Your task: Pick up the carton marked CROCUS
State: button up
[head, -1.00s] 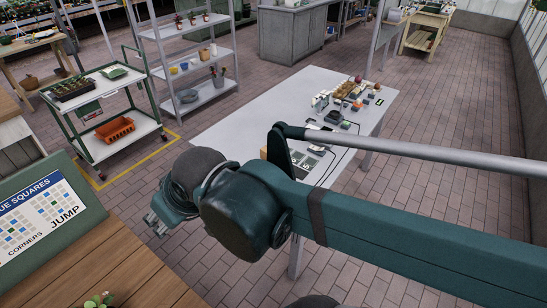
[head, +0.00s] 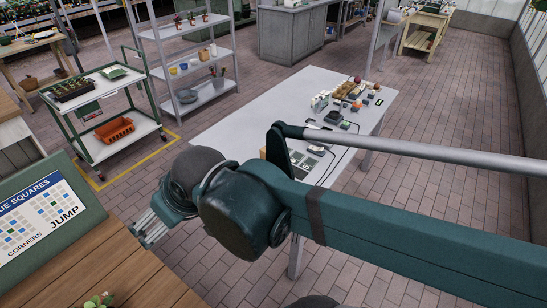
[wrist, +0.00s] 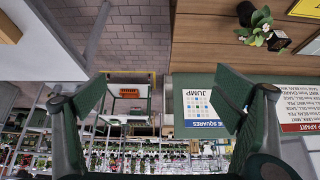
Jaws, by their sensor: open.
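I cannot make out a carton marked CROCUS in either view. Several small white upright items (head: 320,103) stand on the grey-white table (head: 235,122), too small to read. My gripper (head: 148,230) hangs in the air at the left end of my arm, left of that table and near the wooden bench top. In the wrist view my gripper (wrist: 162,85) has its two dark green fingers spread wide with nothing between them. My arm hides part of the table.
A green-framed trolley (head: 105,145) with an orange crate (head: 115,130) stands at left. Grey shelving (head: 205,95) stands behind it. The wooden bench (head: 110,265) has a puzzle board (head: 40,215) and a small plant (head: 98,300). Brick floor is clear between bench and table.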

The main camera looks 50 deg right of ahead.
jog(key=w+d+m+g+h, duration=0.2)
jog(key=w+d+m, duration=0.4)
jog(key=w+d, duration=0.55)
jog(key=m+g+b, duration=0.1)
jog(key=m+g, duration=0.4)
jog(key=m, duration=0.8)
send_over(273, 152)
jog(key=a, duration=0.1)
jog(key=f, duration=2.2)
jog(key=shift+w+f, duration=0.2)
jog(key=shift+w, duration=0.1)
jog(key=shift+s+d+f+m, duration=0.2)
jog(key=shift+d+m, duration=0.05)
jog(key=shift+m, duration=0.05)
jog(key=shift+d+f, duration=0.2)
jog(key=shift+f, duration=1.1)
